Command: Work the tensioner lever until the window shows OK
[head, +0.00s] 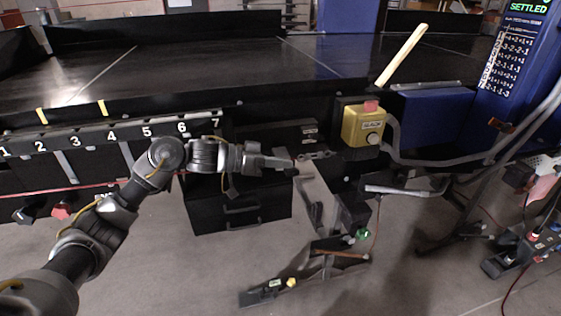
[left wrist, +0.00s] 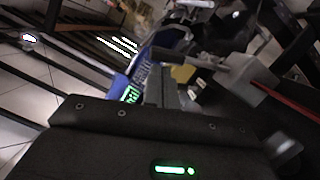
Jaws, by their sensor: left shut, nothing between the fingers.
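My left gripper (head: 296,165) reaches in from the left in the head view, its fingers shut and empty in front of the conveyor's dark front side. The fingers also show in the left wrist view (left wrist: 162,88), close together. A pale upright piece (head: 317,190) hangs just below the fingertips; contact is unclear. A small green light or window (head: 362,234) shows low on the mechanism, too small to read.
A yellow box with a red button (head: 362,124) and a wooden handle (head: 402,55) are at upper right. A blue panel (head: 512,75) reads SETTLED in green. Grey hoses run along the right. A black drawer unit (head: 240,207) stands below the arm. Floor is open at lower left.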

